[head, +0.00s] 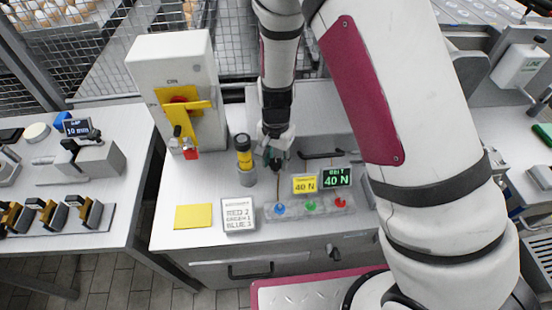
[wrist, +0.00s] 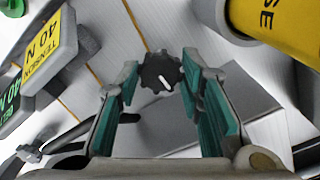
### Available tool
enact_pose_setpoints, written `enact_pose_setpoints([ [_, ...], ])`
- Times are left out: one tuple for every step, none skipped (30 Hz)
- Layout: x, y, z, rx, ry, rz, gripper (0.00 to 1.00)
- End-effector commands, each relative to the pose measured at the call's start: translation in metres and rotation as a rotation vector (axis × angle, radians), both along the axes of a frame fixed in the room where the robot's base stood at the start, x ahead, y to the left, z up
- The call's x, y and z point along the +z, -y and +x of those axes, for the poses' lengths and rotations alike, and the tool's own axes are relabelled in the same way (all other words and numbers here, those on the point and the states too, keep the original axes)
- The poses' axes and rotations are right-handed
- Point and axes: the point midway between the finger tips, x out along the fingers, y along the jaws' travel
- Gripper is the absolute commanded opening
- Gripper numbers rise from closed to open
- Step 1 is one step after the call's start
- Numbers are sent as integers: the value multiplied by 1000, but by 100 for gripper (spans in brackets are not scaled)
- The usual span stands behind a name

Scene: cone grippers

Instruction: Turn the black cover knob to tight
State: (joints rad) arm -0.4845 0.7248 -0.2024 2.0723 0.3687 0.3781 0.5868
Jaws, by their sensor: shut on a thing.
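The black cover knob (wrist: 156,69) has a lobed rim and a white pointer mark, which points toward the bottom of the wrist view and slightly right. My gripper (wrist: 161,80) has its green-padded fingers on either side of the knob, shut on it. In the head view my gripper (head: 273,160) points down at the back of the bench, between the yellow-and-black cylinder and the yellow 40 N sign. I cannot read any tight or loose marking.
The yellow-and-black cylinder (head: 244,157) stands close left of my gripper. The yellow sign (head: 304,184) and the green-lettered display (head: 337,177) stand close right. Blue, green and red buttons (head: 311,206) lie in front. A white cabinet (head: 176,85) with a yellow-handled switch stands at left.

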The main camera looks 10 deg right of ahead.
Motion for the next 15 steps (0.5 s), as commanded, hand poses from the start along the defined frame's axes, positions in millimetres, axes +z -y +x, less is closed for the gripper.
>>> enact_pose_setpoints([
  [0,0,0,-3,1,1,6],
  [0,0,0,-3,1,1,6],
  [0,0,0,-3,1,1,6],
  [0,0,0,-3,1,1,6],
  [0,0,0,-3,1,1,6],
  [0,0,0,-3,1,1,6],
  [0,0,0,-3,1,1,6],
  [0,0,0,-3,1,1,6],
  [0,0,0,-3,1,1,41],
  [0,0,0,-3,1,1,48],
  [0,0,0,-3,1,1,54],
  [0,0,0,-2,1,1,54],
  [0,0,0,-2,1,1,54],
  [0,0,0,-2,1,1,54],
  [0,0,0,-2,1,1,54],
])
